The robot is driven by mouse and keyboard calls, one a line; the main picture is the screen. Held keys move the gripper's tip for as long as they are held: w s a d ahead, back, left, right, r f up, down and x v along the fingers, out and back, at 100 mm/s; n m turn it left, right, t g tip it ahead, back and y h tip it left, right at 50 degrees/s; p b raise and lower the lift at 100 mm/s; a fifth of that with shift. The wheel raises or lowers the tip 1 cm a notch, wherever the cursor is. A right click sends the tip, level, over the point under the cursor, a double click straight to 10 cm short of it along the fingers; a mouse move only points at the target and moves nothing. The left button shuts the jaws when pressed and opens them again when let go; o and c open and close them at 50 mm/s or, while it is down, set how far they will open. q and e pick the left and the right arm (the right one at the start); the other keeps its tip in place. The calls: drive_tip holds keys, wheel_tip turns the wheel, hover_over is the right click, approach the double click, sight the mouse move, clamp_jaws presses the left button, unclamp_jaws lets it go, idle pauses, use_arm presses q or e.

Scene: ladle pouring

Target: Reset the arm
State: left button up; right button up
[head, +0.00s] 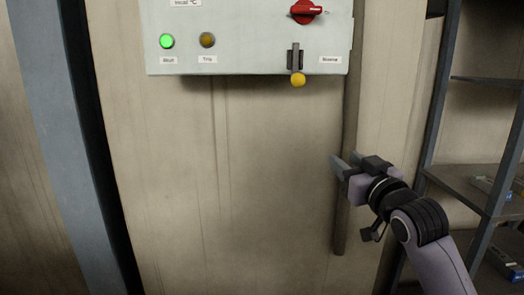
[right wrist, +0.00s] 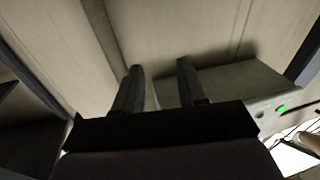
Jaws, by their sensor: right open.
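My right gripper (head: 344,163) is in front of the wall, below and to the right of the control panel (head: 250,40). Its two fingers are apart with nothing between them. In the right wrist view the open fingers (right wrist: 158,78) point toward the wall, and the panel shows behind and to the right. The panel carries a lit green lamp (head: 167,41), an unlit amber lamp (head: 207,40), a red rotary switch (head: 306,12) and a grey lever with a yellow knob (head: 298,80) pointing down. The gripper is apart from the lever. My left gripper is not in view.
A vertical conduit (head: 341,215) runs down the wall close by the right gripper. A metal shelf rack (head: 470,185) with small boxes stands at the right. A blue-grey post (head: 62,130) stands at the left. The wall (head: 240,190) below the panel is clear.

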drive_tip(key=s+d+f+m+g+h+p, duration=0.15)
drive_tip(key=s+f, duration=0.35)
drive_tip(key=f, duration=0.8)
drive_tip(key=s+f+n+g, duration=0.15)
drive_tip(key=s+f, duration=0.35)
drive_tip(key=f, duration=0.7)
drive_tip(key=s+f+g+p, duration=0.1)
drive_tip(key=s+f+g, duration=0.1)
drive_tip(key=s+f, duration=0.5)
drive_tip(key=s+d+f+m+g+p, duration=0.1)
drive_tip(key=s+f+g, duration=0.1)
drive_tip(key=s+f, duration=0.6)
drive_tip(key=s+h, duration=0.1)
drive_tip(key=s, duration=0.6)
drive_tip(key=shift+s+d+f+g, duration=0.15)
drive_tip(key=shift+s+g, duration=0.05)
drive_tip(key=shift+g, duration=0.2)
